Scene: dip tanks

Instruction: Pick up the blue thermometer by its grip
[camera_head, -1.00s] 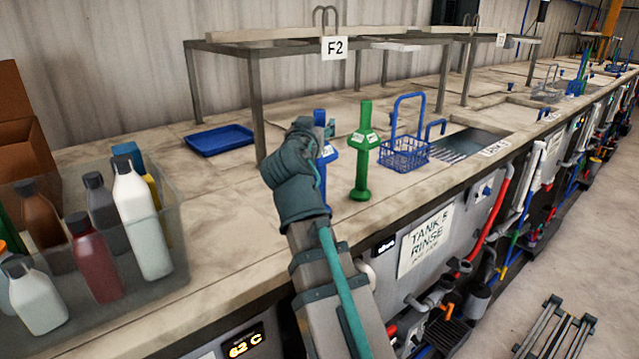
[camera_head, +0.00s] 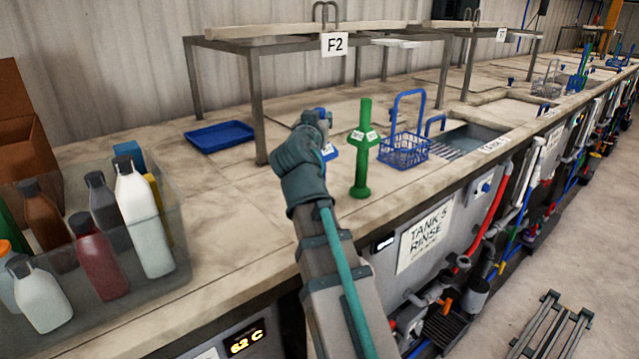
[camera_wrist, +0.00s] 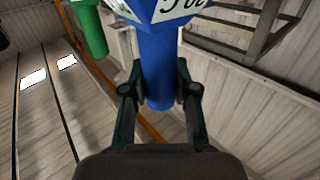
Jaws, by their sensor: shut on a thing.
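The blue thermometer (camera_wrist: 158,62) stands between the two fingers of my gripper (camera_wrist: 160,95) in the wrist view. The fingers are shut on its plain blue cylindrical grip, beside a wider collar with a white label. In the head view, my gripper (camera_head: 314,122) hides most of the blue thermometer. Only a blue bit of its collar (camera_head: 331,152) with a pale label shows clearly there.
A similar green thermometer (camera_head: 362,150) stands upright close to the right. Behind it are a blue wire basket (camera_head: 404,150) and an open tank (camera_head: 465,140). A metal rack (camera_head: 258,110), a blue tray (camera_head: 220,136) and a bin of bottles (camera_head: 170,225) stand left of it.

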